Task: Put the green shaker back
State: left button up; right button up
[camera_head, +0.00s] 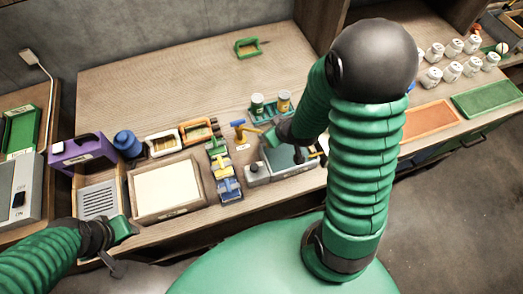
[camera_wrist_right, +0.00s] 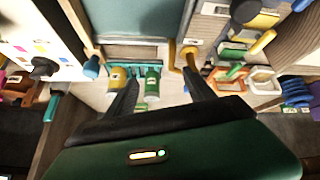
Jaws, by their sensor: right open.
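The green shaker (camera_head: 257,104) stands upright in the teal rack (camera_head: 266,115) at the back of the bench, left of a yellow shaker (camera_head: 284,102). The right wrist view also shows the green shaker (camera_wrist_right: 152,86), the yellow shaker (camera_wrist_right: 117,80) and the rack (camera_wrist_right: 135,63). My right gripper (camera_wrist_right: 162,80) is open and empty, with the green shaker seen between its fingers but apart from them. In the head view my right gripper (camera_head: 272,138) is in front of the rack, partly hidden by my arm. My left gripper (camera_head: 118,240) is low at the bench's front left; its jaws are unclear.
Several white jars (camera_head: 452,70) stand at right. The back of the bench is mostly clear.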

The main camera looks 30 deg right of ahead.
jog(key=s+a+r+g+y, duration=0.1)
jog(key=s+a+r+g, duration=0.3)
jog(key=s+a, duration=0.4)
jog(key=shift+a+r+m, duration=0.4)
jog(key=shift+a+r, duration=0.05)
jog(key=shift+a, duration=0.6)
jog(key=shift+s+a+r, duration=0.1)
jog(key=shift+s+a, duration=0.05)
jog(key=shift+a, duration=0.15)
jog(key=shift+d, duration=0.15)
